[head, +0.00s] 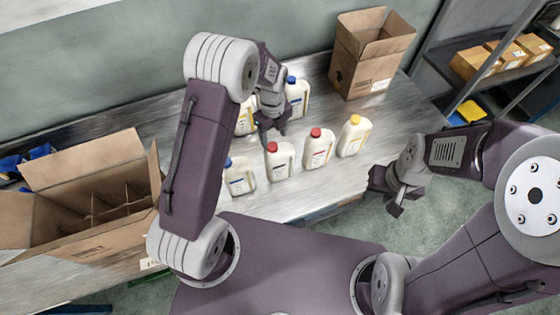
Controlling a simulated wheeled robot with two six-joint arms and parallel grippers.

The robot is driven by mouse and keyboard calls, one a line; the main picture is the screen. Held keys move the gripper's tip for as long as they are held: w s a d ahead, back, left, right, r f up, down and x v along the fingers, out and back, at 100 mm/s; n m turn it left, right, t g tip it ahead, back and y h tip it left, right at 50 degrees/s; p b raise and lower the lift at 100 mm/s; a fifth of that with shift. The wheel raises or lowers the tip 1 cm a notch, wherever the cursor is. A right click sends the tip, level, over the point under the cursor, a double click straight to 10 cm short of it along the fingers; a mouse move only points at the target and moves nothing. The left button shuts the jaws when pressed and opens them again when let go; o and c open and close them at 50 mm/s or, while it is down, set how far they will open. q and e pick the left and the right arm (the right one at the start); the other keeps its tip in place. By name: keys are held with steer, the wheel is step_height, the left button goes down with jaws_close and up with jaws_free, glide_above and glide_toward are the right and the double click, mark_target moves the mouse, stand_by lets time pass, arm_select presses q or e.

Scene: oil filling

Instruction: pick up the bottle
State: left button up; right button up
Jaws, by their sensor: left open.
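Several white oil bottles stand upright on the metal table. The front row has a blue-capped bottle (240,177) partly behind my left arm, a red-capped bottle (280,162), another red-capped bottle (318,149) and a yellow-capped bottle (354,137). Behind them stand a blue-capped bottle (297,97) and a bottle with a yellow label (246,119), mostly hidden by my arm. My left gripper (272,130) is open, pointing down between the back bottles and the front row. My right gripper (394,202) hangs off the table's front edge, away from the bottles; its jaw opening is unclear.
An open cardboard box with dividers (85,245) stands at the left of the table. Another open box (362,70) stands at the back right. A shelf (435,65) with small cartons (475,62) is at the right. Bare table (395,110) lies right of the bottles.

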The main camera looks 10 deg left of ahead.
mark_target(273, 145)
arm_select(q)
steer(key=f, duration=0.1)
steer(key=f+p, duration=0.1)
steer(key=shift+s+a+f, duration=0.15)
steer(key=shift+s+f, duration=0.4)
steer(key=shift+f, duration=0.25)
steer(key=shift+w, duration=0.15)
steer(key=shift+c, duration=1)
steer(key=shift+f, duration=0.1)
steer(key=c, duration=0.5)
jaws_close()
arm_select(e)
steer(key=shift+s+r, duration=0.15)
steer(key=shift+r, duration=0.4)
steer(key=shift+s+r, duration=0.15)
steer(key=shift+r, duration=0.4)
arm_select(q)
steer(key=shift+w, duration=0.15)
